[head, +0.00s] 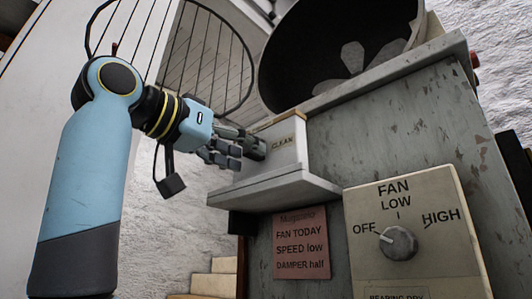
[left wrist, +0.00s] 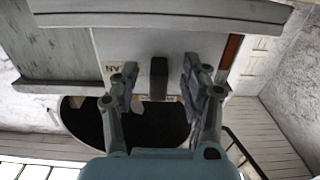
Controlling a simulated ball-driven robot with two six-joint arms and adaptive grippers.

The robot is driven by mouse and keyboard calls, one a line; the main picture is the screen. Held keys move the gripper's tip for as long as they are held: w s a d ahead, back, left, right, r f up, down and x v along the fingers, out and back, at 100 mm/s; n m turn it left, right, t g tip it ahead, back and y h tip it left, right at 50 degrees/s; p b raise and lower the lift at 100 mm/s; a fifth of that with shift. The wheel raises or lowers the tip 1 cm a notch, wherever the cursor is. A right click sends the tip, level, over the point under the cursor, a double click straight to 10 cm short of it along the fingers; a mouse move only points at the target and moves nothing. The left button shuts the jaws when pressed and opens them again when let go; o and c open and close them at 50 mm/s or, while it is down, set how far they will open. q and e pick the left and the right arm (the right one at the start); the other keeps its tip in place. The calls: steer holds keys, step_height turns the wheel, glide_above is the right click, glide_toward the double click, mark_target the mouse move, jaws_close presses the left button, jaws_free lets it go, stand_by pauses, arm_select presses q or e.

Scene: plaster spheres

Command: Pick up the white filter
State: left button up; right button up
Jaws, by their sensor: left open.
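The white filter (head: 286,146) is a pale block marked CLEAN. It stands upright on a white ledge (head: 270,188) at the side of the grey cabinet. In the left wrist view the filter (left wrist: 137,42) appears upside down, with a dark tab (left wrist: 158,78) on its face. My left gripper (head: 254,147) comes in from the left and is open at the filter's face. In the left wrist view its fingers (left wrist: 160,72) are apart, one on each side of the tab. I cannot tell whether they touch anything. My right gripper is not in view.
The grey cabinet (head: 400,130) carries a fan panel (head: 440,262) whose knob (head: 398,243) points to OFF. A pink note (head: 302,243) hangs under the ledge. A large dark bowl-shaped opening (head: 300,50) is above. A round wire guard (head: 250,75) is behind my left arm.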

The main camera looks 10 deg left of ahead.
arm_select(q)
steer(key=shift+x, duration=1.25)
steer(key=shift+s+a, duration=0.1)
jaws_close()
steer(key=shift+r, duration=0.1)
